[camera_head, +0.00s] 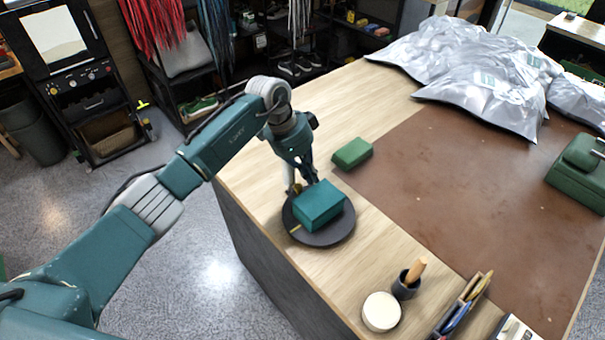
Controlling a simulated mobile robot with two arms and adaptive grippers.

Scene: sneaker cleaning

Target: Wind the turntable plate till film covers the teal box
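The teal box (322,205) sits on the dark round turntable plate (330,238), near the left edge of the wooden table. The plate has a small yellow mark on its near-left rim. No film can be made out on the box's visible faces. My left gripper (301,183) points down at the far-left side of the plate, just behind the box. A small pale yellowish piece shows beside its fingers; I cannot tell what it is or whether it is held. The finger gap is too small to read. My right gripper is not in view.
A green block (352,153) lies behind the plate on the table. A white round container (381,311) and a dark cup (405,287) stand at the front. Silver bags (480,75) fill the back. The brown mat (450,190) is largely clear.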

